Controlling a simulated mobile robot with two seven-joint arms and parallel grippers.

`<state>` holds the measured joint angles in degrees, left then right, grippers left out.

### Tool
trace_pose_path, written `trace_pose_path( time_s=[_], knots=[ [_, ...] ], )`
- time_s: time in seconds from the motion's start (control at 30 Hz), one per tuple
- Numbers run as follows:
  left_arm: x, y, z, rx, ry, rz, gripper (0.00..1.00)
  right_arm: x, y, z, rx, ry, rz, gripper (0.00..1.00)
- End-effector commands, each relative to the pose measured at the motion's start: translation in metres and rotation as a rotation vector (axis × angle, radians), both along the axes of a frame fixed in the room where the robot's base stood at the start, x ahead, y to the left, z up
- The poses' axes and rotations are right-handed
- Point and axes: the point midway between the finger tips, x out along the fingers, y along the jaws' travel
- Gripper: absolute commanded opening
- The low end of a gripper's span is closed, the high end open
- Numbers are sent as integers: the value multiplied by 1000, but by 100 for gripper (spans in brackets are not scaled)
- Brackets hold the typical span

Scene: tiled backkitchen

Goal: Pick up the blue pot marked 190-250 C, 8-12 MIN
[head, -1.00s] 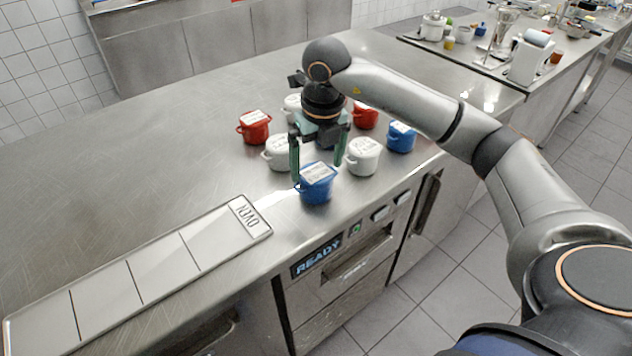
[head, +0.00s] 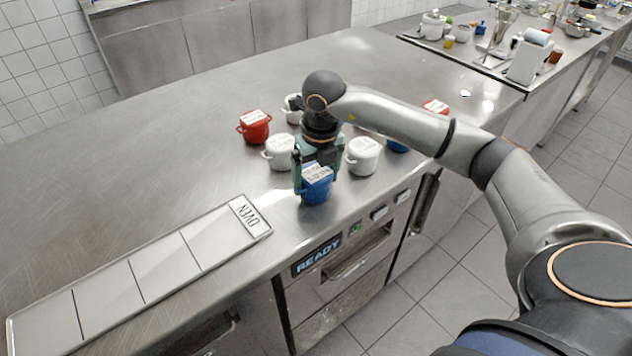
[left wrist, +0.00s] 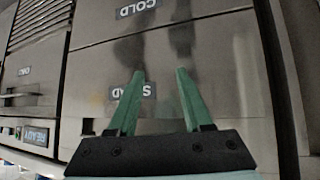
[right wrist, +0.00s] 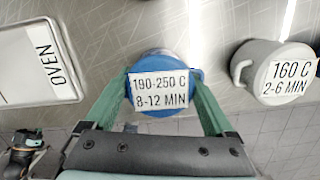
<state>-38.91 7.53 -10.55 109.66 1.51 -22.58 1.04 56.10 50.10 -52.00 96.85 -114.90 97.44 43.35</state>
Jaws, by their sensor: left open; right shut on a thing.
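The blue pot (head: 316,188) stands near the front edge of the steel counter. Its white label reads 190-250 C, 8-12 MIN in the right wrist view (right wrist: 160,110). My right gripper (head: 317,176) is above and around it, with its green fingers shut on the pot's two sides. I cannot tell any gap between the pot and the counter. My left gripper (left wrist: 160,100) is open and empty, facing steel fronts marked COLD and a second, partly hidden word.
White pots (head: 279,151) and (head: 362,155) stand close on both sides, the right one marked 160 C, 2-6 MIN (right wrist: 288,78). A red pot (head: 254,127) stands behind left. An OVEN tray (head: 250,214) lies left. Another blue pot (head: 397,145) is partly hidden by my arm.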

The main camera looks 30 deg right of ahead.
Motion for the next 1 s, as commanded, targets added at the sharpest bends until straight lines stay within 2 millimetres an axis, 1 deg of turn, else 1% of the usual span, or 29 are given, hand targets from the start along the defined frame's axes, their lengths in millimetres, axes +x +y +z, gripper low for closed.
trace_pose_path(
  time_s=[0.03, 0.07, 0.4, 0.47, 0.77, 0.87, 1.0],
  knots=[
    [0, 0, 0, 0, 0, 0, 50, 0, 0, 0, 0, 0, 0, 58],
    [0, 0, 0, 0, 0, 0, 50, 0, 0, 0, 0, 0, 0, 55],
    [0, 0, 0, 0, 0, 0, 50, 0, 0, 1, 1, -1, 0, 17],
    [0, 0, 0, 0, 0, 0, 50, 1, 0, 2, 1, -3, 0, 11],
    [0, 0, 0, 0, 0, 0, 50, 1, 0, 4, 1, -3, 0, 11],
    [0, 0, 0, 0, 0, 0, 50, 1, 0, 11, 2, -4, -1, 11],
    [0, 0, -1, 0, 0, 0, 50, 2, 0, 31, 1, -7, 0, 11]
  ],
)
